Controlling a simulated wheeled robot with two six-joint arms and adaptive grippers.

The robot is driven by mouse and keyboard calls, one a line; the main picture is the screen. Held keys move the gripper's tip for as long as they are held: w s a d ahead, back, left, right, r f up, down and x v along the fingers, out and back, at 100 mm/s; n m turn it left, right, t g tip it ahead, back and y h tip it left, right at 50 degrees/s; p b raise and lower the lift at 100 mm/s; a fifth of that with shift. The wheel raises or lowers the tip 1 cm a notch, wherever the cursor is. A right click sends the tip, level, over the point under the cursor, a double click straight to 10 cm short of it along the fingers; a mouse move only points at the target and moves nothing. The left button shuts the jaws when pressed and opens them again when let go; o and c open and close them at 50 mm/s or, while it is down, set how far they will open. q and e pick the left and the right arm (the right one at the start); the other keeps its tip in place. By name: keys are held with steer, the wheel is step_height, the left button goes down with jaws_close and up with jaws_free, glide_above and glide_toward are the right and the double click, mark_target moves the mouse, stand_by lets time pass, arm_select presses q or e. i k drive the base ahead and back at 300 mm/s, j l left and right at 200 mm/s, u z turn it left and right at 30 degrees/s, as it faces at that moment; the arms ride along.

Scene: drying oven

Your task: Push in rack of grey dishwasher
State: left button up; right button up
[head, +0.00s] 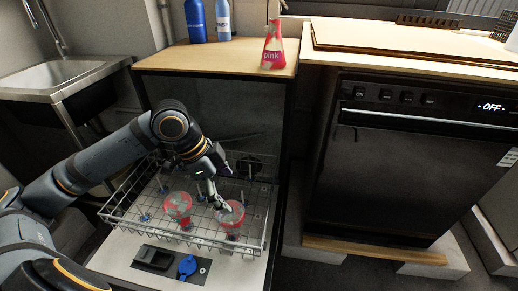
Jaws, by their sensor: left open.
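The grey dishwasher (205,95) stands open under a wooden top, with its door (118,265) lowered flat toward me. The wire rack (128,221) is out over the lowered door. Two red cups or glasses stand in it, one near the front middle (178,207) and one to its right (231,216). My left gripper (219,205) reaches down into the rack from above, open, close beside the right cup. Whether it touches the cup or the wires I cannot tell. My right gripper does not show.
A metal sink (60,75) is on the left. A black oven (420,150) with an OFF display stands on the right. Blue bottles (196,20) and a pink flask (272,46) stand on the wooden top. A dark tray and blue cap (187,265) are on the door.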

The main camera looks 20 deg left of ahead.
mark_target(144, 219)
steer(key=k, duration=1)
